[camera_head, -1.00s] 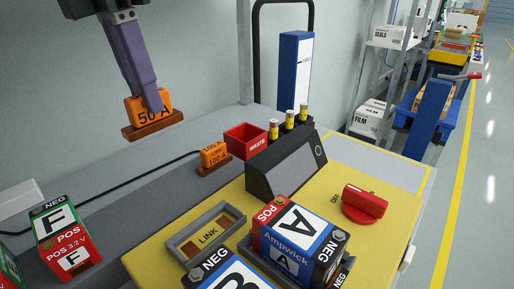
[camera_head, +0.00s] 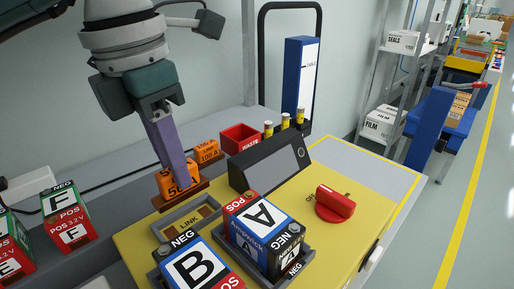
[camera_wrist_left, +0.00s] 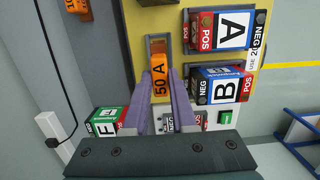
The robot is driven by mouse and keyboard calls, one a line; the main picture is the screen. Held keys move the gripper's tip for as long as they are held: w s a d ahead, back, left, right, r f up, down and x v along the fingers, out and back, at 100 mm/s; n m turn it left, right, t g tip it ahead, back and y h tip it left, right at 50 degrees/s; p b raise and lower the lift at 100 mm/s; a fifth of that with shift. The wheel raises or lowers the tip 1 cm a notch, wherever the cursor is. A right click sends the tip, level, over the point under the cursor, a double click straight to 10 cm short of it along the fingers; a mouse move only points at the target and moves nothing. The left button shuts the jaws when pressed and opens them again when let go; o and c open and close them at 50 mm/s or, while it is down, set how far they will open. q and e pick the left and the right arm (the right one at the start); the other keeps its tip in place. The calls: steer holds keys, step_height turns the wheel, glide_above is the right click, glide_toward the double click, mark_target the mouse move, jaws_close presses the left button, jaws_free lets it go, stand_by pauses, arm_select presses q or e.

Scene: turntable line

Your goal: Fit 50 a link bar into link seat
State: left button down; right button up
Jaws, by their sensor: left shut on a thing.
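My left gripper (camera_head: 178,168) is shut on the orange 50 A link bar (camera_head: 168,183), which has a brown base. The bar is held just above and behind the link seat (camera_head: 187,217), a grey frame marked LINK on the yellow bench top. In the left wrist view, the bar (camera_wrist_left: 159,78) sits between the purple fingers (camera_wrist_left: 166,100), and part of the seat's frame (camera_wrist_left: 157,42) shows beyond it. The bar covers part of the seat there. My right gripper is not in view.
Batteries A (camera_head: 262,230) and B (camera_head: 195,268) stand close in front of the seat. A 100 A link bar (camera_head: 207,151), a red waste bin (camera_head: 240,139) and a dark display console (camera_head: 270,165) are behind. A red rotary switch (camera_head: 335,204) is at right.

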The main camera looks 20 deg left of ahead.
mark_target(179, 191)
arm_select(q)
step_height(179, 191, down, 5)
steer(key=shift+f, duration=0.1)
stand_by(0.3)
steer(key=shift+f+b, duration=0.1)
steer(key=shift+b, duration=0.25)
steer(key=c, duration=0.7)
jaws_free()
steer(key=shift+c, duration=0.2)
steer(key=shift+r, duration=0.35)
steer(key=r, duration=0.4)
steer(key=s+r, duration=0.1)
steer(key=r, duration=0.2)
steer(key=r+p, duration=0.1)
steer(key=r, duration=0.3)
steer(key=shift+s+a+r, duration=0.15)
steer(key=shift+a+r, duration=0.1)
steer(key=shift+r, duration=0.05)
